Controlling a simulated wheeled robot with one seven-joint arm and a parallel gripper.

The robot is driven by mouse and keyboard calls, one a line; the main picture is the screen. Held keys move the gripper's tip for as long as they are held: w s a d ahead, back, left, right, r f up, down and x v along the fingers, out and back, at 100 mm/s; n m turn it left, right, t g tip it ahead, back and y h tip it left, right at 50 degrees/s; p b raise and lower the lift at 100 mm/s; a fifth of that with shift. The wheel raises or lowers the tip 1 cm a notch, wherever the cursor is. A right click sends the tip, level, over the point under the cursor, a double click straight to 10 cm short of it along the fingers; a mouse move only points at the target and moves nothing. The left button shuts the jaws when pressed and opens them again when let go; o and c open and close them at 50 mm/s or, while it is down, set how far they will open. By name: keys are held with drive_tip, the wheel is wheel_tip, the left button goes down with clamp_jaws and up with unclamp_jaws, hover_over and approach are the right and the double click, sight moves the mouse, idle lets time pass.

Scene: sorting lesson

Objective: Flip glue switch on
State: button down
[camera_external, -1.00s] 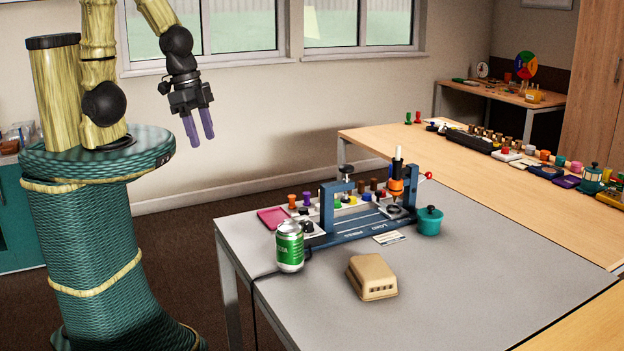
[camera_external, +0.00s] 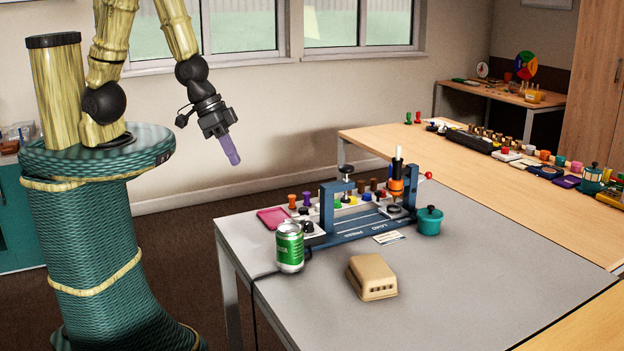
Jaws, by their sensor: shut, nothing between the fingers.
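My gripper (camera_external: 231,155) is shut and empty, with its purple fingers together. It hangs in the air left of and above the grey table (camera_external: 440,290), well apart from everything on it. A blue press frame (camera_external: 340,236) stands on the table. An orange and black holder with a white stick (camera_external: 397,182), perhaps the glue unit, is at the right end of the frame. A small white plate with dark knobs (camera_external: 308,229) lies at the left end, partly behind a can. I cannot tell which part is the glue switch or how it is set.
A green can (camera_external: 290,248) stands close in front of the frame's left end. A tan box (camera_external: 371,277) lies in front, and a teal pot (camera_external: 429,220) stands at the right. A pink tray (camera_external: 273,217) is at the back left. The table's front right is clear.

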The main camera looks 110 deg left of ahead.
drive_tip(key=w+a+f+n+t+y, duration=0.2)
drive_tip(key=a+f+n+y, duration=0.3)
drive_tip(key=a+f, duration=0.3)
drive_tip(key=shift+w+a+n+p, duration=0.4)
drive_tip(key=shift+w+a+n, duration=0.1)
drive_tip(key=shift+w+a, duration=0.35)
hover_over(298, 218)
drive_tip(key=s, duration=0.1)
wheel_tip(298, 218, down, 7)
drive_tip(key=shift+s+d+f, duration=0.1)
drive_tip(key=shift+d+f, duration=0.2)
drive_tip(key=shift+f, duration=0.75)
drive_tip(key=shift+w+d+f+p, duration=0.15)
drive_tip(key=shift+f+p, duration=0.25)
drive_tip(key=shift+f, duration=0.5)
